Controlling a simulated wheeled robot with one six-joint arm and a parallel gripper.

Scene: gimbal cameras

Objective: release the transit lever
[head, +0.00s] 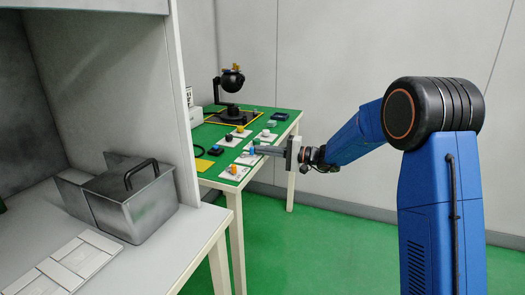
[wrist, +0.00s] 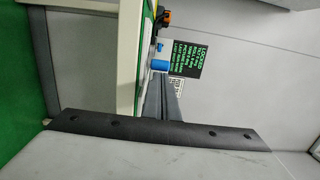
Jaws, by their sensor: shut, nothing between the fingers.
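My gripper (head: 260,149) reaches from the right over the green-topped table, fingers together. A small blue knob (head: 252,150) is right at its fingertips. In the wrist view the shut fingers (wrist: 164,88) point at the blue cylinder (wrist: 161,65); I cannot tell whether they touch it. A dark gimbal camera (head: 231,82) with an orange-yellow part (head: 237,67) on top stands at the back of the table. An orange knob (head: 234,169) sits on a white plate nearer the front. I cannot tell which part is the transit lever.
Several white plates with knobs lie on the green tabletop (head: 212,165). A black sign (wrist: 187,58) with green text starting "LOCKED" shows in the wrist view. A grey metal box (head: 135,205) with a handle stands on the near left bench. The green floor (head: 330,250) is clear.

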